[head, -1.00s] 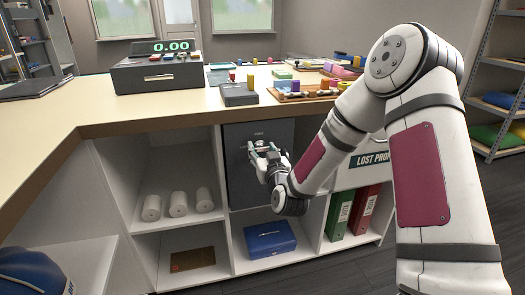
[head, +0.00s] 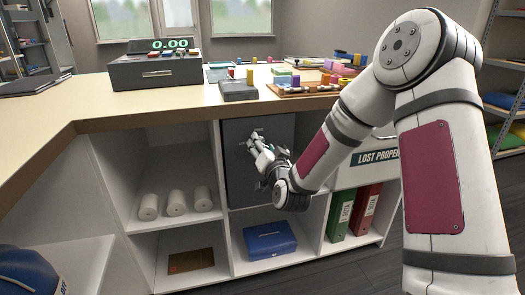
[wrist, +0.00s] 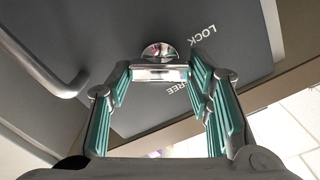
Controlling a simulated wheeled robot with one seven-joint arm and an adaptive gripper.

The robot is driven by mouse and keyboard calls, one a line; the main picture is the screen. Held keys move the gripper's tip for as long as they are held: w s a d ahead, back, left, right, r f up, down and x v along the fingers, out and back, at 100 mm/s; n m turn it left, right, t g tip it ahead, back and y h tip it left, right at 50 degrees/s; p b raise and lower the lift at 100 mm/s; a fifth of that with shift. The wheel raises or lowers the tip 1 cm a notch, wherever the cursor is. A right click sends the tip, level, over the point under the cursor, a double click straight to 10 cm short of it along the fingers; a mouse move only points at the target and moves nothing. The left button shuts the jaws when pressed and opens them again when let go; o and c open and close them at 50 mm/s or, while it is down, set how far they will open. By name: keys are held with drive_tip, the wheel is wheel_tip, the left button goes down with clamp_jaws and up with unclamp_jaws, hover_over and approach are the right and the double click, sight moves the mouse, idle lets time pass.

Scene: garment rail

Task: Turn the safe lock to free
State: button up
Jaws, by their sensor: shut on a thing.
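The dark grey safe (head: 278,127) sits in the upper middle compartment under the counter. In the wrist view, its door carries a shiny metal lock (wrist: 158,52) with a pale bar across it. The word LOCK (wrist: 203,36) is to the right of the lock, and the word FREE (wrist: 186,88) is below right, partly covered by a finger. My gripper (head: 256,138) is at the safe's front, rolled to a slant. In the wrist view my gripper (wrist: 160,73) has its fingertips closed on the lock's bar. I cannot tell which word the lock points to.
A grey door handle (wrist: 65,85) curves at the left of the wrist view. Below the safe is a blue box (head: 270,241); white rolls (head: 175,201) stand to its upper left. Binders (head: 354,211) stand at right. The counter edge (head: 180,118) runs above.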

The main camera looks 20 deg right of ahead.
drive_tip(key=m+b, duration=0.1)
drive_tip(key=m, duration=0.4)
drive_tip(key=m+b, duration=0.2)
drive_tip(key=m, duration=0.4)
drive_tip(key=shift+d+f, duration=0.15)
drive_tip(key=shift+f, duration=0.05)
drive_tip(key=shift+m, duration=0.3)
drive_tip(key=o, duration=1.1)
drive_tip(key=shift+o, duration=0.2)
drive_tip(key=s, duration=0.7)
drive_tip(key=shift+s, duration=0.25)
